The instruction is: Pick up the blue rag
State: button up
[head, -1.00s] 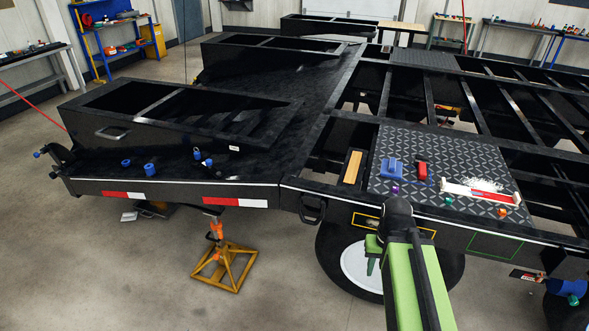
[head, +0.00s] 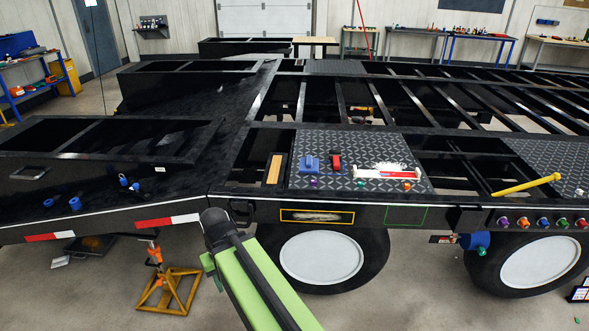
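A small blue object (head: 309,163) lies on the dark tread plate (head: 345,181) of the trailer deck, in the middle of the head view. It looks like the blue rag, but it is too small to be sure. My green arm rises from the bottom of the view to a black joint. A green part of my arm's end, apparently my gripper (head: 208,263), shows just left of the arm, in front of the trailer's side. It is well apart from the blue object, lower and to the left. Its fingers are mostly hidden, so its opening cannot be made out.
A red and black item (head: 336,161) lies just right of the blue object. A white and red tool (head: 388,171) lies farther right, by white scraps. A narrow tray with a wooden block (head: 274,168) is on the left. A yellow bar (head: 527,184) and wheel (head: 322,256) are nearby.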

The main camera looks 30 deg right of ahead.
aim_at(308, 164)
jog(key=z, duration=0.35)
jog(key=i, duration=1)
jog(key=u, duration=0.3)
